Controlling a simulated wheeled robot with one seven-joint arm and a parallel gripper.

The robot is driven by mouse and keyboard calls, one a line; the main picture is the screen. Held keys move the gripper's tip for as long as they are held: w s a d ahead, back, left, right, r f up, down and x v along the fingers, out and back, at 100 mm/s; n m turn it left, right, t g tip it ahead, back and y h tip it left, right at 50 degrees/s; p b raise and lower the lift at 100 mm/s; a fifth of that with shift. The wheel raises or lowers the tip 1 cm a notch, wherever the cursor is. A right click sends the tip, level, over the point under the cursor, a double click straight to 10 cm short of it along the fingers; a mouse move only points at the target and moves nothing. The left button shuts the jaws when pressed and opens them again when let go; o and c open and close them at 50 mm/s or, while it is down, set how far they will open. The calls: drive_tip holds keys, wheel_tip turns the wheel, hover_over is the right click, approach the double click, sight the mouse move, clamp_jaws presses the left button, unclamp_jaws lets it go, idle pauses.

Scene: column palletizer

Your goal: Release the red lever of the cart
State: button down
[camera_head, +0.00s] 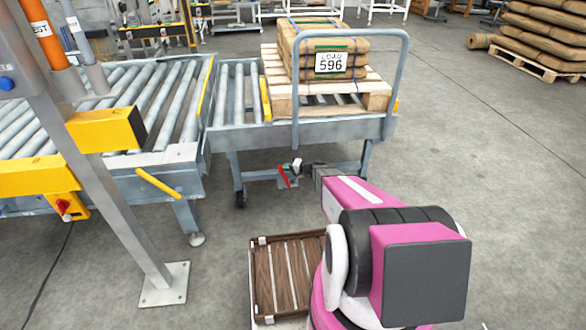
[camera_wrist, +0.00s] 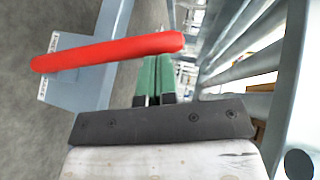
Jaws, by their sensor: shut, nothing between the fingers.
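The red lever (camera_head: 284,176) is low on the near side of the grey-blue cart (camera_head: 330,132), below its deck. In the wrist view the lever (camera_wrist: 105,52) lies across the picture, sloping slightly up to the right, in front of a grey-blue plate with white labels. My gripper (camera_wrist: 155,75) has its green fingers together with nothing between them. The lever's right end overlaps the fingertips in that view; I cannot tell whether they touch. In the head view my gripper (camera_head: 300,168) is just right of the lever, partly hidden by my arm.
The cart carries a wooden pallet (camera_head: 378,101) with brown sacks (camera_head: 310,60) labelled 596. Its left end meets a roller conveyor (camera_head: 150,95). A grey post (camera_head: 120,205) stands at left.

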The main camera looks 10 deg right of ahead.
drive_tip(key=shift+a+f+n+h, duration=0.2)
drive_tip(key=shift+a+n+h, duration=0.1)
drive_tip(key=shift+a+h, duration=0.55)
drive_tip(key=shift+a+f, duration=0.1)
drive_tip(key=shift+a, duration=0.25)
drive_tip(key=shift+w+d, duration=0.15)
drive_tip(key=shift+d, duration=0.15)
drive_tip(key=w+d+v, duration=0.1)
drive_tip(key=w+v, duration=0.1)
drive_tip(key=v, duration=1.1)
drive_tip(key=shift+w+d+r, duration=0.2)
drive_tip(key=shift+d+r, duration=0.1)
drive_tip(key=shift+d, duration=0.05)
